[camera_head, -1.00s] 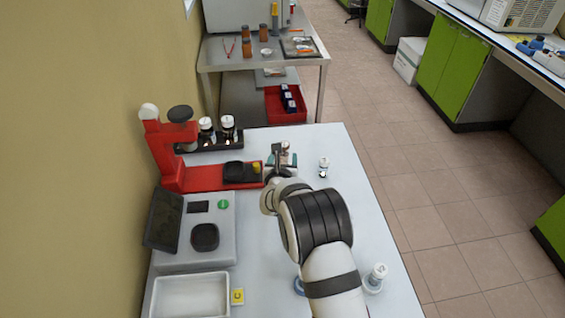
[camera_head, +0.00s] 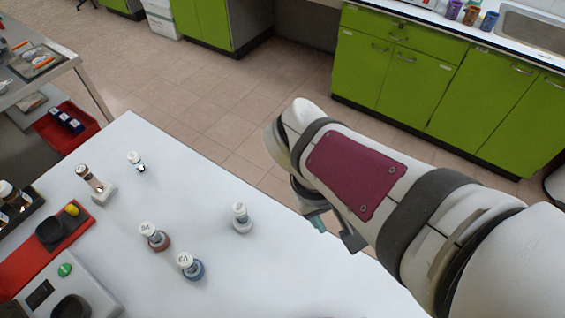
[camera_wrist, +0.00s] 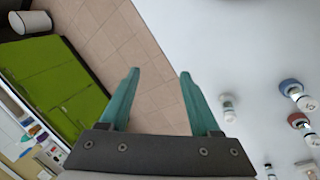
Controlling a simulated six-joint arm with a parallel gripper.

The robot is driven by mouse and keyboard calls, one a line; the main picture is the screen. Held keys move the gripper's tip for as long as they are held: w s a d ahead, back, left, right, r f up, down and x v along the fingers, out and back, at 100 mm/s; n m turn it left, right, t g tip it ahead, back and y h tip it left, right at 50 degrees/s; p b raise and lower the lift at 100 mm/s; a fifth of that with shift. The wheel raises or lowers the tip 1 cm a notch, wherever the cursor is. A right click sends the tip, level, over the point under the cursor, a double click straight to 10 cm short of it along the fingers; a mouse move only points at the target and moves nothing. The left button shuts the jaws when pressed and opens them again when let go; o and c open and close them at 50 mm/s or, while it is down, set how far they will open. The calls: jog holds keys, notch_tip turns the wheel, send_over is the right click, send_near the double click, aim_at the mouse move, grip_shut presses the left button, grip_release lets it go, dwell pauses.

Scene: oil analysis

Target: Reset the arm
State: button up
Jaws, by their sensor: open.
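My arm reaches in from the right of the head view. My gripper (camera_head: 328,230) hangs over the right edge of the white table, mostly hidden behind my wrist, with one teal fingertip showing. In the wrist view my gripper (camera_wrist: 159,75) has its two teal fingers apart with nothing between them. Floor and the table edge show beyond the fingers. My gripper is clear of the bottles on the table.
A clear bottle (camera_head: 241,217), a blue-based bottle (camera_head: 190,266) and a red-based bottle (camera_head: 154,237) stand on the white table (camera_head: 290,285). A small vial (camera_head: 136,161) and a holder with a vial (camera_head: 96,187) stand further left. Green cabinets (camera_head: 425,75) lie beyond open floor.

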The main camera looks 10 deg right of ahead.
jog(key=s+a+m+y, duration=0.5)
jog(key=s+a+m, duration=0.1)
jog(key=s+a, duration=0.1)
jog(key=shift+s+f+m+g+y, duration=0.3)
jog(key=shift+s, duration=0.15)
jog(key=shift+a, duration=0.1)
